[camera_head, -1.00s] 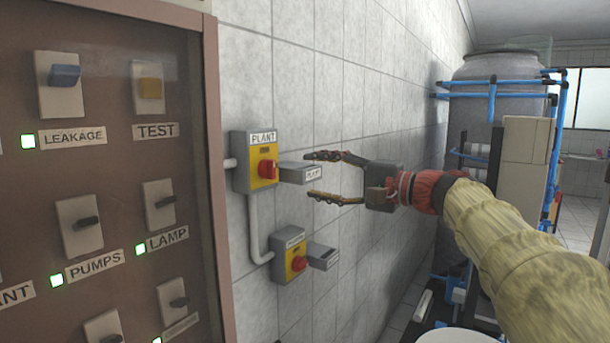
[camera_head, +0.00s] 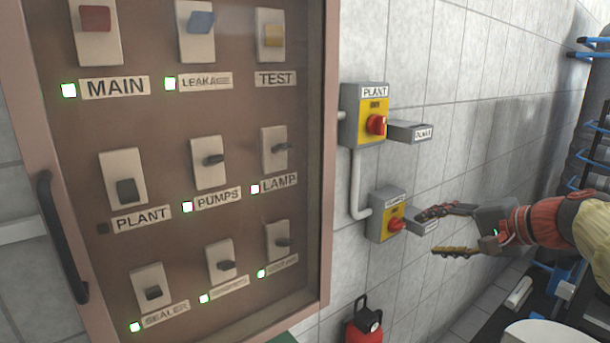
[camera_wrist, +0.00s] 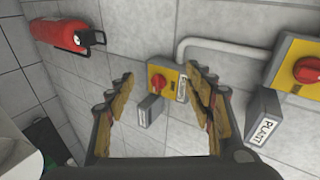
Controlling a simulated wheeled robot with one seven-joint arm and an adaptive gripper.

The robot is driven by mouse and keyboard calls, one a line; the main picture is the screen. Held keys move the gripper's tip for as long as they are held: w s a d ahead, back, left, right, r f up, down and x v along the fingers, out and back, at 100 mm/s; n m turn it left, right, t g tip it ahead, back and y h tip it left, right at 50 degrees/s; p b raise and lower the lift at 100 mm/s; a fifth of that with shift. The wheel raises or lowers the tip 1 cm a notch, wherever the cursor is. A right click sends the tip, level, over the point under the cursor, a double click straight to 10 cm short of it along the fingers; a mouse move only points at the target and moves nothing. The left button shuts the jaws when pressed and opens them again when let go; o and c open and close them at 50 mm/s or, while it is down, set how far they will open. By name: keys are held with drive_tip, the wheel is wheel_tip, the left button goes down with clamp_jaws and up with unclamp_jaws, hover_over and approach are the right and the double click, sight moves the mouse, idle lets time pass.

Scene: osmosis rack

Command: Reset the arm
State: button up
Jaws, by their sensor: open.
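My gripper (camera_head: 442,231) is open and empty at the right in the head view, its fingers pointing left toward the lower switch box. Its two fingers also frame the lower switch box (camera_wrist: 165,80) in the wrist view. The lower switch box (camera_head: 386,216) is yellow and grey with a red knob and a grey flap, partly overlapped by a fingertip in the head view. The upper switch box (camera_head: 364,112), labelled PLANT, has a red knob and a grey flap standing open. In the wrist view, the PLANT box (camera_wrist: 300,68) is at the right.
A brown breaker panel (camera_head: 235,110) with several labelled switches and green lights fills the left, with a black handle (camera_head: 62,237). A red fire extinguisher (camera_head: 364,325) is low on the wall. A white round container (camera_head: 550,333) stands at lower right.

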drive_tip(key=s+a+f+n+g+h, duration=0.1)
drive_tip(key=s+a+f+n+h, duration=0.1)
drive_tip(key=s+f, duration=0.4)
drive_tip(key=s+a+f+n+g+h+p, duration=0.1)
drive_tip(key=s+a+f+n, duration=0.3)
drive_tip(key=s, duration=0.8)
drive_tip(key=s+a+f+n+g+h, duration=0.2)
drive_tip(key=s+a+f+n+h, duration=0.1)
drive_tip(key=s+f, duration=0.5)
drive_tip(key=shift+s+a+n+g, duration=0.4)
drive_tip(key=shift+s+n, duration=0.4)
drive_tip(key=shift+s, duration=0.05)
